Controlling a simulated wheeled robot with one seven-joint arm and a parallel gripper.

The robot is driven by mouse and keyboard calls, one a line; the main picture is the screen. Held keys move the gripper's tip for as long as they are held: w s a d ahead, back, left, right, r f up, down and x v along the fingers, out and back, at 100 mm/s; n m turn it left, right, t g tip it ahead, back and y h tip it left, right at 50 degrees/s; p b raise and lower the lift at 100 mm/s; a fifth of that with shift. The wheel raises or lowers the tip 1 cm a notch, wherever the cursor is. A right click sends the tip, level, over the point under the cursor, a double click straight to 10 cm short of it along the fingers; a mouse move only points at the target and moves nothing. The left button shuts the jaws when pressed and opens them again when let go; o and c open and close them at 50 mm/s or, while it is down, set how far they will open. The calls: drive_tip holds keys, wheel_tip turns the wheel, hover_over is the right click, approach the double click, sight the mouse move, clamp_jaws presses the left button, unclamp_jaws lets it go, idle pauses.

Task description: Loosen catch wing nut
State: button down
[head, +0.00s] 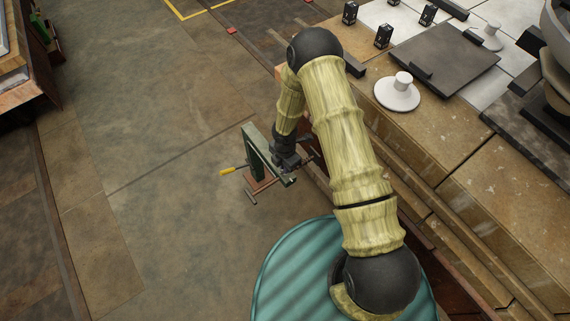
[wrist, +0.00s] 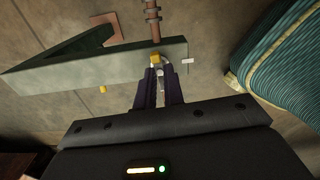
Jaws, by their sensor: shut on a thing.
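A green angled frame (head: 257,155) stands beside the stone-topped bench in the head view, with a rod ending in a yellow handle (head: 227,172). In the wrist view its pale green bar (wrist: 100,72) crosses in front of my gripper (wrist: 158,73). My gripper is shut on a small part at this bar, which I take for the wing nut; the fingers mostly hide it. A small yellow block (wrist: 155,57) shows at the bar just beyond the fingertips. In the head view my gripper (head: 287,165) is at the frame's near end, and the wing nut cannot be made out.
A ribbed rod (wrist: 152,20) lies beyond the bar. A teal ribbed rounded surface (wrist: 275,60) is to the right. The bench (head: 440,125) carries a white disc with a knob (head: 397,93), a dark plate (head: 445,58) and small black blocks. Floor to the left is clear.

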drive_tip(key=shift+w+d, duration=0.15)
drive_tip(key=c, duration=1.5)
unclamp_jaws()
wheel_tip(320, 180, up, 17)
drive_tip(key=p, duration=0.4)
drive_tip(key=shift+r, duration=0.2)
